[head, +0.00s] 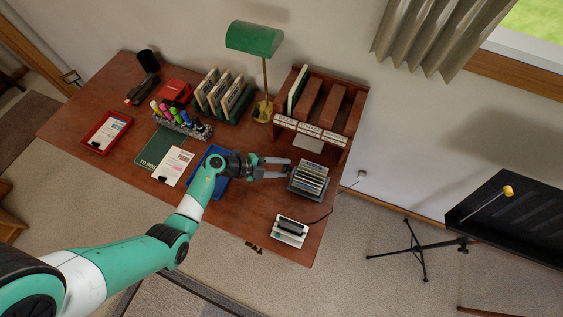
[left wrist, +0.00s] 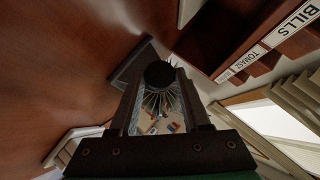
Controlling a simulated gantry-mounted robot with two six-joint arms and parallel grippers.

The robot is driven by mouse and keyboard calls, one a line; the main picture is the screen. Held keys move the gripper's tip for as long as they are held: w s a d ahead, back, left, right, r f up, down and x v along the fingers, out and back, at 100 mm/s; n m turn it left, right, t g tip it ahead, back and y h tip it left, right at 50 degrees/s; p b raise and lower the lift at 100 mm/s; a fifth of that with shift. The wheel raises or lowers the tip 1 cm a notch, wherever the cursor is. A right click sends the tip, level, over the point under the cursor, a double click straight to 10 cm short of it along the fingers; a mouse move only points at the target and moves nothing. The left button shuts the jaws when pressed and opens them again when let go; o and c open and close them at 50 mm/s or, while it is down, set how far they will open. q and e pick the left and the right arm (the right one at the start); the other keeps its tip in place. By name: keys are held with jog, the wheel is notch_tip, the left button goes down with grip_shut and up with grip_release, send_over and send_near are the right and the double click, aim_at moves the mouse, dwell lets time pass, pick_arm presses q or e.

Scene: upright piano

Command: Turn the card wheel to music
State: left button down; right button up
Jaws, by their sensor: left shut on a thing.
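The card wheel (head: 310,180), a dark-framed rotary file with pale cards, stands near the desk's right end. My left gripper (head: 288,168) reaches it from the left. In the left wrist view its two fingers (left wrist: 159,80) are on either side of the wheel's round black knob (left wrist: 159,73) and are shut on it. The cards (left wrist: 160,100) fan out behind the knob, between the fingers. The wheel's dark base (left wrist: 127,70) shows past the left finger. I cannot read the cards. My right gripper is not in view.
A letter rack (head: 322,110) with labelled slots stands behind the wheel, and a green lamp (head: 255,39) to its left. A white device (head: 290,231) sits in front. A blue tray (head: 222,185) lies under my left arm. Bare desk (head: 250,210) shows left of the device.

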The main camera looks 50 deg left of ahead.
pick_arm(q)
jog(key=shift+s+d+f+m+t+b, duration=0.15)
jog(key=shift+f+m+t+b, duration=0.25)
jog(key=shift+t+b, duration=0.25)
jog(key=m+t+b, duration=0.1)
jog(key=b, duration=0.1)
jog(key=t+b, duration=0.1)
jog(key=shift+f+m+t+b, duration=0.2)
jog(key=shift+m+t+b, duration=0.05)
jog(key=shift+m+b, duration=0.15)
jog(key=shift+m+t+b, duration=0.5)
jog(key=shift+b, duration=0.4)
jog(key=shift+r, duration=0.15)
jog(key=shift+c, duration=2)
grip_release()
